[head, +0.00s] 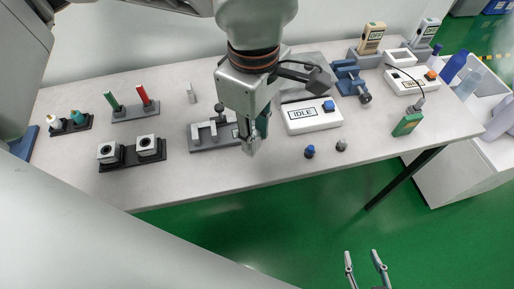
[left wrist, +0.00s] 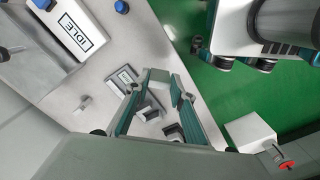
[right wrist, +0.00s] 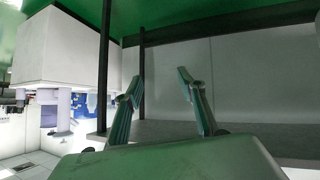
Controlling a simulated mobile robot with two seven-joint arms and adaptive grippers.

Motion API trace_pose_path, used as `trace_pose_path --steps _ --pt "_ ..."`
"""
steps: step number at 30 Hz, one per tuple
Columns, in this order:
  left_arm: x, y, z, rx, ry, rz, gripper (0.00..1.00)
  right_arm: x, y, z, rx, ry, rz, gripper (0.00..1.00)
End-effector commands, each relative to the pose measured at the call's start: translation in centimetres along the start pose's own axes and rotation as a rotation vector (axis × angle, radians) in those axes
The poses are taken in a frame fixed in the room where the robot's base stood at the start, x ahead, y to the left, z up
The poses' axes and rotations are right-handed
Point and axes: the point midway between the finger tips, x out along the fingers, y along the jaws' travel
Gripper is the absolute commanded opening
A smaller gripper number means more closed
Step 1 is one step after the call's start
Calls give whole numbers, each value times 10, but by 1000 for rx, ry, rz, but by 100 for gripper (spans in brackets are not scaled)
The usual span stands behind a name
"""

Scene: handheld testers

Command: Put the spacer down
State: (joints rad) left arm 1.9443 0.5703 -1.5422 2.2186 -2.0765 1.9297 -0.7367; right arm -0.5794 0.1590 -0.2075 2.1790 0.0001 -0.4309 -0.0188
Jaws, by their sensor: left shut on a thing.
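My left gripper (head: 254,143) is over the front middle of the table, beside the right end of a grey fixture (head: 205,146) with pale upright blocks. In the left wrist view its fingers (left wrist: 161,90) are close together around a pale block (left wrist: 158,76), which looks like the spacer. In the head view the gripper hides most of what it holds, and I cannot tell whether the piece touches the table. My right gripper (head: 364,256) is open and empty over the green floor, in front of the table; its spread fingers show in the right wrist view (right wrist: 159,80).
A white IDLE tester (head: 312,120) stands right of the left gripper. A blue peg (head: 309,152) and a grey peg (head: 341,145) stand near the front edge. A dark holder (head: 131,157) with two cubes is at left. The front strip between has bare tabletop (head: 275,165).

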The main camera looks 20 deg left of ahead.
Motion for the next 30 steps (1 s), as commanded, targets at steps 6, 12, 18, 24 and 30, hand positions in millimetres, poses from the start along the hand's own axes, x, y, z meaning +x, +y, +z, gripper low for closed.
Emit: trace_pose_path --steps 6,12,18,24,30 --pt "21 0 0 1 0 0 2 1 0 -6 0 10 -2 40" --pt "41 -1 0 1 -1 -5 2 4 -1 -2 0 6 -3 40" --pt "64 -1 0 1 0 -3 2 5 0 -4 1 12 -2 40" --pt "62 0 0 1 0 2 2 4 2 -11 0 24 1 40" --pt "66 -1 0 1 0 1 28 4 0 -7 1 17 -1 40"
